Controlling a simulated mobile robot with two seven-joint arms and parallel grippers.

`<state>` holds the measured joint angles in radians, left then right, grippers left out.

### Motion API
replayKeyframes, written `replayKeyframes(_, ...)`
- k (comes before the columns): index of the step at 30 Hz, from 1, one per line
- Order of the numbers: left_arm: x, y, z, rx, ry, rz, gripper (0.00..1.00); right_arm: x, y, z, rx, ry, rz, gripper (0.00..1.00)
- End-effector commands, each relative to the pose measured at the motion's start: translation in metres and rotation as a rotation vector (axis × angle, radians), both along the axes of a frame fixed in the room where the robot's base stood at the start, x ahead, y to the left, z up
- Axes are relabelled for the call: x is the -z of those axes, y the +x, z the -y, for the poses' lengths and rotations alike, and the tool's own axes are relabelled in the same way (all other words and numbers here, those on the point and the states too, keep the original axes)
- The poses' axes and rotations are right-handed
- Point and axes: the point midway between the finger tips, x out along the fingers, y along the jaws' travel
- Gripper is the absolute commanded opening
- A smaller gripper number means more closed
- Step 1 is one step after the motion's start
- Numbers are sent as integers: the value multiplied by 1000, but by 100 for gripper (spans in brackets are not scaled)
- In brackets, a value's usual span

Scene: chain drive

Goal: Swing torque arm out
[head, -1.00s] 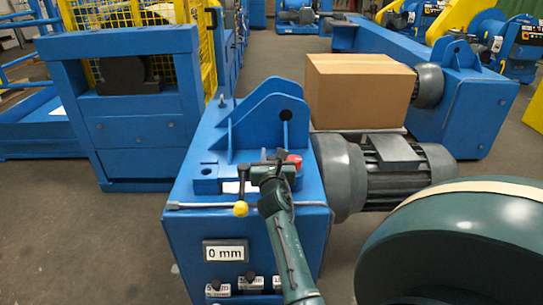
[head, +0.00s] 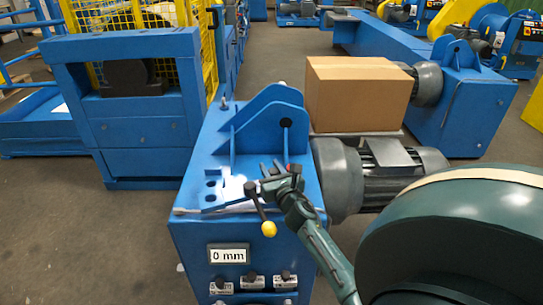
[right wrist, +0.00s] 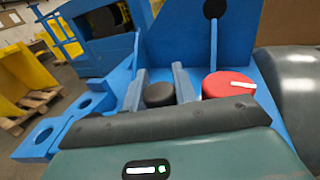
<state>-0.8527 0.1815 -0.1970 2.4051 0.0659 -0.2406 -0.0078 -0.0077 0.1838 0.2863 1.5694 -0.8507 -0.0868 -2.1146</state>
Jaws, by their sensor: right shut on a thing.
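A lever with a black upper end and a yellow ball (head: 268,229) at its lower end sits on the top of the blue machine (head: 190,245). A thin silver rod (head: 210,210) runs left from beside it along the front edge. I cannot tell for sure which part is the torque arm. My right gripper (head: 262,184) is at the lever's black end, shut on it. In the right wrist view a black round knob (right wrist: 160,94) shows between the fingers, with a red knob (right wrist: 229,85) to their right. My left gripper is not in view.
A blue upright bracket (head: 268,125) stands behind the gripper. A cardboard box (head: 355,95) and a grey motor (head: 385,175) are to the right. A "0 mm" display (head: 228,254) and several small switches are on the front face.

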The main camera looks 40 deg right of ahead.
Motion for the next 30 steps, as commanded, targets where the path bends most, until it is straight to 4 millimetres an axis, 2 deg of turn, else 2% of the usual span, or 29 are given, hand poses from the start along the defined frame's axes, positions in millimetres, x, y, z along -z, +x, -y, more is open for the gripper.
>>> replayKeyframes(1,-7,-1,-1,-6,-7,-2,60,-2,-4,0,-44,-8,-7,0)
replayKeyframes(15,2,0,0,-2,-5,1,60,3,-21,-11,-379,-1,-2,0)
replayKeyframes(23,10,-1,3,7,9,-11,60,1,-26,-13,-461,1,1,0)
replayKeyframes(30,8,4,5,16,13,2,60,1,-27,-14,-480,3,2,0)
